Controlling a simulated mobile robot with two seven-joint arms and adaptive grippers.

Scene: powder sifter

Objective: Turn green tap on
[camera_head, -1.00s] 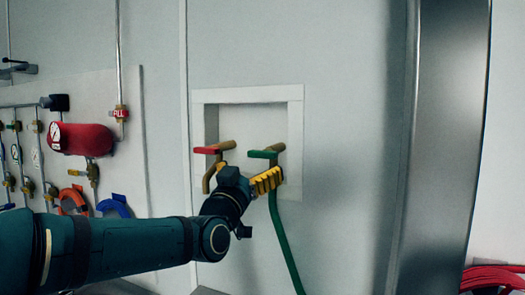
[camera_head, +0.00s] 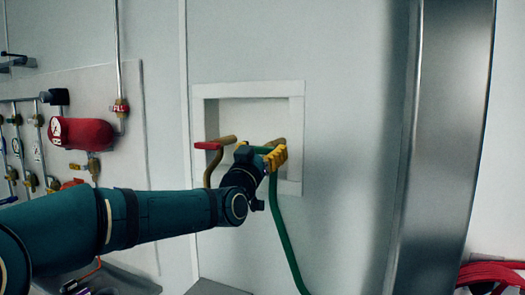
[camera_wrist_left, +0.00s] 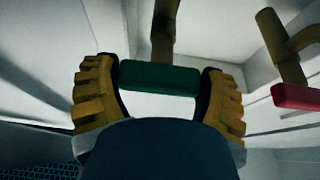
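The green tap handle (camera_head: 262,149) is on a brass tap in a recess in the wall. In the left wrist view the green handle (camera_wrist_left: 160,78) lies crosswise between the two yellow ribbed fingers of my left gripper (camera_wrist_left: 160,88). One finger is at each end of the handle; I cannot tell whether they touch it. The fingers are wide apart. In the head view my left gripper (camera_head: 268,160) is at the green handle and partly covers it. A green hose (camera_head: 282,235) hangs below. My right gripper is not in view.
A red-handled tap (camera_head: 208,146) is close to the left in the same white-framed recess (camera_head: 297,110). A red cylinder (camera_head: 80,133) and valves are on the wall panel further left. A metal column (camera_head: 440,150) stands right. The wall between is clear.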

